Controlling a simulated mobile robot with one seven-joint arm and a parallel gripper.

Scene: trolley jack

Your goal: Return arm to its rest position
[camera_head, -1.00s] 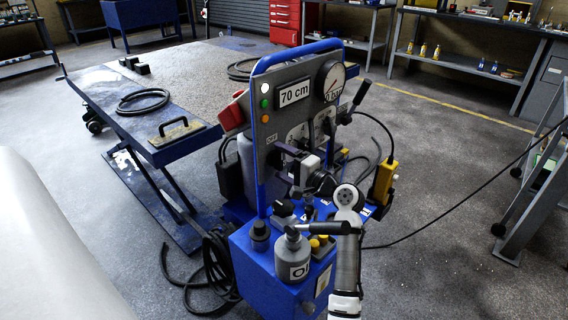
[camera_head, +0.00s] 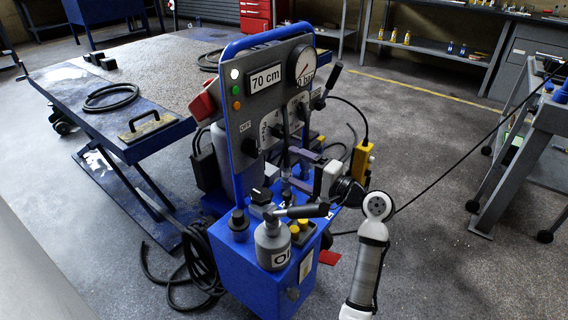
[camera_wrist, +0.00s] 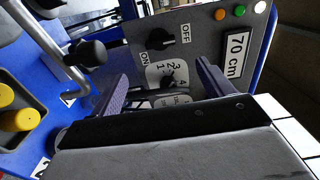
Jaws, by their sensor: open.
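My gripper (camera_head: 294,167) is open, with its two purple-grey fingers pointing left toward the grey control panel (camera_head: 252,100) of the blue hydraulic unit. In the wrist view, the open fingers (camera_wrist: 163,68) frame the numbered selector dial (camera_wrist: 168,76), with nothing seen between them. The OFF/ON knob (camera_wrist: 160,39) stands just beyond, its pointer toward neither label clearly. The arm reaches in from the lower right. The display (camera_head: 265,79) reads 70 cm, and the round gauge (camera_head: 305,66) sits at the panel's upper right.
The blue tank (camera_head: 255,262) carries a grey oil bottle (camera_head: 271,245), yellow caps and a black-handled lever (camera_head: 303,211) close below my gripper. A yellow pendant (camera_head: 363,160) hangs right of the panel. A blue lift table (camera_head: 160,145) stands left. Floor right of my arm is open.

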